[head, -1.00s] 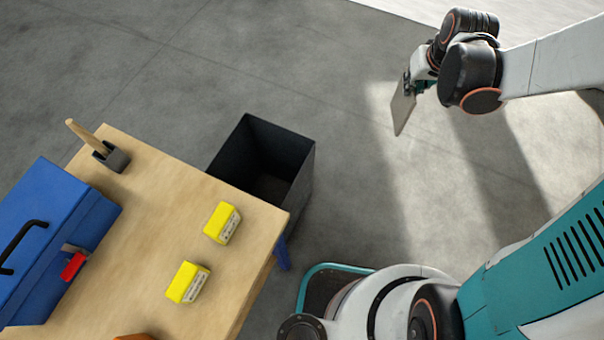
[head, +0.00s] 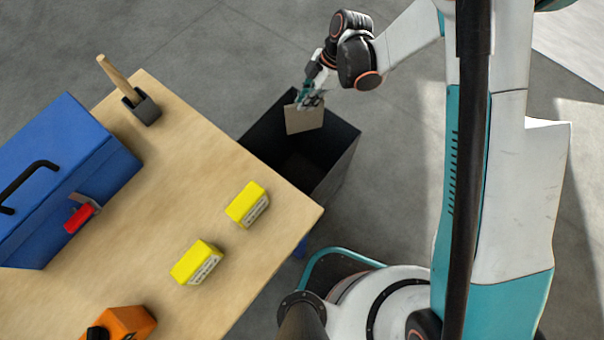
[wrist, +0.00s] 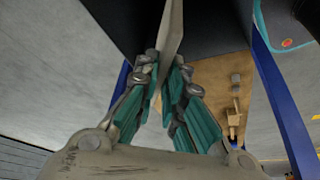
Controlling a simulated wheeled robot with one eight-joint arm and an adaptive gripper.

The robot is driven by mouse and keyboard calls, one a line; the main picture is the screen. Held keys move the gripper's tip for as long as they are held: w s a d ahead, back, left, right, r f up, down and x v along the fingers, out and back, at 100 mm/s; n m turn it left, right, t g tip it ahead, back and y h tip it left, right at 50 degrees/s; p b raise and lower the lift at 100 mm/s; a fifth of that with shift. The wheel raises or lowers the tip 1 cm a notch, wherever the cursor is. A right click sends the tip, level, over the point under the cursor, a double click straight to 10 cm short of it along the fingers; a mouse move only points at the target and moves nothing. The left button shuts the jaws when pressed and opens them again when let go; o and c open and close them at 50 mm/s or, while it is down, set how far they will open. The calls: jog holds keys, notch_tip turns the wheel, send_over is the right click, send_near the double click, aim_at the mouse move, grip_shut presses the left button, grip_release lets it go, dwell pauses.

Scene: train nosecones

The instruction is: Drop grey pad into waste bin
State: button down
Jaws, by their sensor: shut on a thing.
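The grey pad (head: 304,118) is a thin, flat square hanging from my gripper (head: 310,99) in the head view. My gripper is shut on its upper edge. The pad appears over the opening of the dark waste bin (head: 347,165), toward its far side; how high above the rim it is I cannot tell. In the wrist view my gripper (wrist: 170,85) pinches the pad (wrist: 171,35), seen nearly edge-on, with the dark bin (wrist: 215,25) behind it. The bin stands on the floor beside the table and its bottom is in shadow.
The wooden table (head: 180,150) is left of the bin. Open floor lies beyond the bin.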

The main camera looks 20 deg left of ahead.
aim_at(306, 112)
jog(key=shift+s+a+f, duration=0.15)
jog(key=shift+s+f, duration=0.05)
jog(key=shift+f, duration=0.15)
jog(key=shift+f+b, duration=1.35)
jog(key=shift+f, duration=1.4)
jog(key=c, duration=1.6)
grip_release()
jog(key=shift+r, duration=0.1)
jog(key=v, duration=1.2)
